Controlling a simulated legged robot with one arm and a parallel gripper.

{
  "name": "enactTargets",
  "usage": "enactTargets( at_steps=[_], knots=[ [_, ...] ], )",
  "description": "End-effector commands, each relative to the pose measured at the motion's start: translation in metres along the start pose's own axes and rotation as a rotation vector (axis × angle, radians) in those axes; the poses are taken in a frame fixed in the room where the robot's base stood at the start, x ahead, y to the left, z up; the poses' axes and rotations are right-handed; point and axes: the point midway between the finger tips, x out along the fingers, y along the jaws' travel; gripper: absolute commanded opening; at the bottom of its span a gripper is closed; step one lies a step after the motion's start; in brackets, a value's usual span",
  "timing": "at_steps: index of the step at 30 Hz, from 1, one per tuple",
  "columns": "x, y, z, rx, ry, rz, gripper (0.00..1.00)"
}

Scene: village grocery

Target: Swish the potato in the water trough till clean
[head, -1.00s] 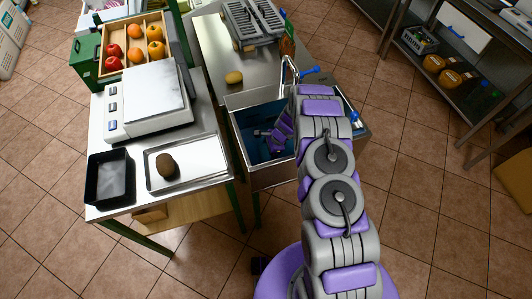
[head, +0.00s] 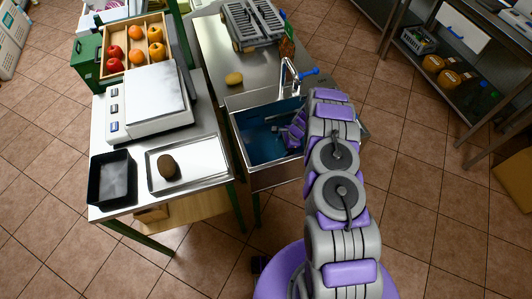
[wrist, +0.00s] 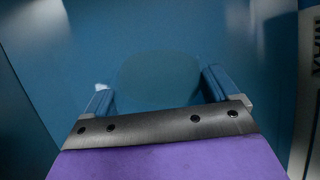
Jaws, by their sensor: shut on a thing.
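The metal water trough (head: 275,177) holds blue water (head: 258,143) and stands right of the work table. My gripper (wrist: 158,88) is down in the trough, at its right part, with my arm hiding some of it. In the wrist view its two fingers stand either side of a rounded shape, the potato (wrist: 158,72), tinted blue-green by the water. The gripper is shut on it. Whether dirt is left on its skin cannot be told through the tint. A dark brown potato (head: 168,166) lies on a steel tray (head: 212,176), and a paler yellow-brown potato (head: 234,79) lies on the metal counter.
The tap (head: 290,78) rises at the trough's back edge, close to my arm. A scale (head: 155,92), a black tray (head: 98,203) and a fruit crate (head: 112,70) stand on the left table. A grey crate (head: 250,25) stands behind the trough.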

Motion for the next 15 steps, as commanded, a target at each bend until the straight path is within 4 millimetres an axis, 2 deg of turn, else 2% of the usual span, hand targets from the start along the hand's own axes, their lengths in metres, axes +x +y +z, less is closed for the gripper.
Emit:
enactTargets(
  at_steps=[9,15],
  knots=[
    [0.001,0.0,0.003,-0.001,-0.001,0.001,0.53],
    [0.008,0.003,0.02,-0.002,-0.003,0.004,0.53]
  ],
)
